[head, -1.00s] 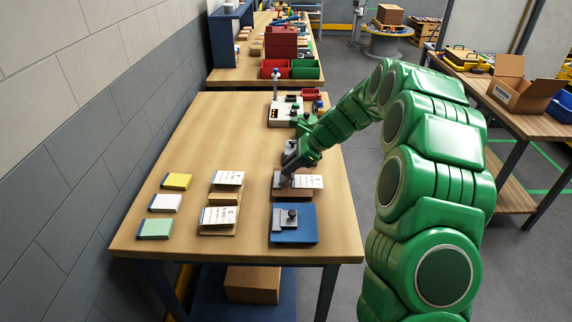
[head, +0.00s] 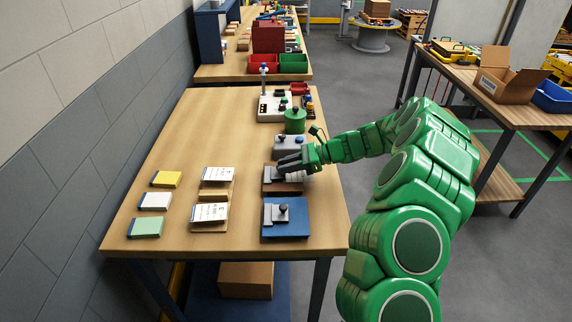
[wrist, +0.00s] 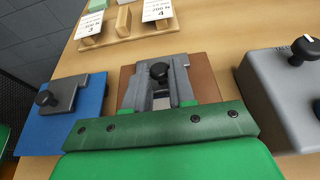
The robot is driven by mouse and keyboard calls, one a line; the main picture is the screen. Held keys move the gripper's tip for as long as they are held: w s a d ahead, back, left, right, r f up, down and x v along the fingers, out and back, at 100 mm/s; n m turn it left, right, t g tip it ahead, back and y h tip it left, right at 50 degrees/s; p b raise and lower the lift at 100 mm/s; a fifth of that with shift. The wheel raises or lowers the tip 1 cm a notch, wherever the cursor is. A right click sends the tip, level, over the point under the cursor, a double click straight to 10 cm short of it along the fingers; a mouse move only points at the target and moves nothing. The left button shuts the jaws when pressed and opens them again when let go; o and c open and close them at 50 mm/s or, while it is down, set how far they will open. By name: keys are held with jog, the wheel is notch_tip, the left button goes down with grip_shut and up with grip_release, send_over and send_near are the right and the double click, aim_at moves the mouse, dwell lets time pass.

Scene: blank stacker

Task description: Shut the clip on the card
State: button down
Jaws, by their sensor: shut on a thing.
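A brown board (head: 283,187) lies on the table with a grey clip on it; the clip (wrist: 181,76) and its black knob (wrist: 159,72) show in the wrist view. My gripper (head: 284,164) reaches in from the right, low over this board. Its fingers are shut on the clip's grey part, with the green fingertips on either side in the wrist view (wrist: 160,107). The fingers hide much of the clip in the head view. I cannot clearly make out a card under the clip.
A blue board (head: 299,228) with a similar grey clip lies nearer the front edge. Wooden holders with white cards (head: 209,215) stand to the left, beside yellow, white and green pads (head: 146,227). A grey box (head: 289,144) with knobs stands just behind. The table's left middle is clear.

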dwell(0.4)
jog(key=c, duration=1)
grip_release()
jog(key=shift+o, duration=0.2)
jog(key=shift+d, duration=0.15)
jog(key=v, duration=0.7)
jog(key=shift+d+r, duration=0.1)
jog(key=shift+d, duration=0.15)
